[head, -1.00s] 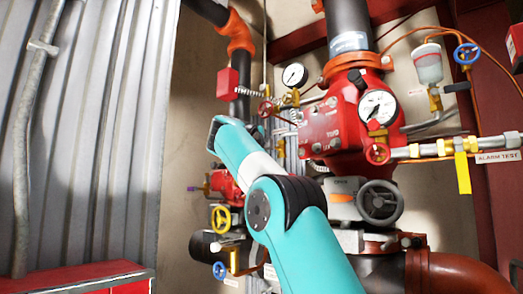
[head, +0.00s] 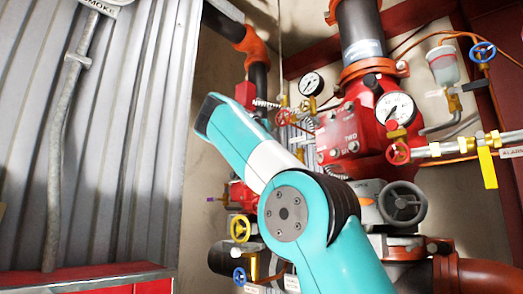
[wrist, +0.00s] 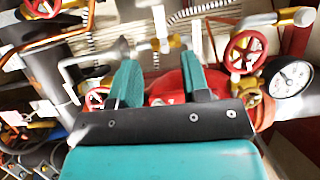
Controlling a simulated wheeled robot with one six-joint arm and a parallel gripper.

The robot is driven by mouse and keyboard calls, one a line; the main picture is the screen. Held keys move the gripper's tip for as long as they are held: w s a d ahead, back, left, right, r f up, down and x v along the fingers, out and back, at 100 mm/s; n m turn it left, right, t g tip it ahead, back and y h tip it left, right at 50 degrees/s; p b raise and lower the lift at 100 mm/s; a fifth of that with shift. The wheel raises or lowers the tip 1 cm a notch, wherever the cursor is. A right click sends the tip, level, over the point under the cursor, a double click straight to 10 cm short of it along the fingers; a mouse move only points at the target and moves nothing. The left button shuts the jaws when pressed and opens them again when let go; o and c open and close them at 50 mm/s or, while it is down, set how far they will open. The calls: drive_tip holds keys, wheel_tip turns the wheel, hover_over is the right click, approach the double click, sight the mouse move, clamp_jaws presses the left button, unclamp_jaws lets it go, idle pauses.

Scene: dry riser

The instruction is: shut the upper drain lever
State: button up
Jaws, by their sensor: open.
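I cannot tell for certain which part is the upper drain lever. A small purple-tipped part (head: 213,199) sticks out left of the red valve body, low behind my arm. A yellow lever (head: 487,167) hangs from the brass valve at the right, beside the alarm test label. My gripper (wrist: 158,78) shows in the wrist view, with two teal fingers apart and nothing seen held between them. Pipes and a brass fitting (wrist: 160,43) lie beyond the fingertips; contact cannot be told. In the head view my arm hides the gripper and part of the pipework.
A large red valve (head: 360,135) with gauges fills the centre right. The corrugated wall (head: 110,150) is at the left, above a red box (head: 95,280).

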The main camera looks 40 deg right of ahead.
drive_tip(key=v, duration=0.5)
drive_tip(key=shift+s+a, duration=0.15)
drive_tip(key=shift+a, duration=0.2)
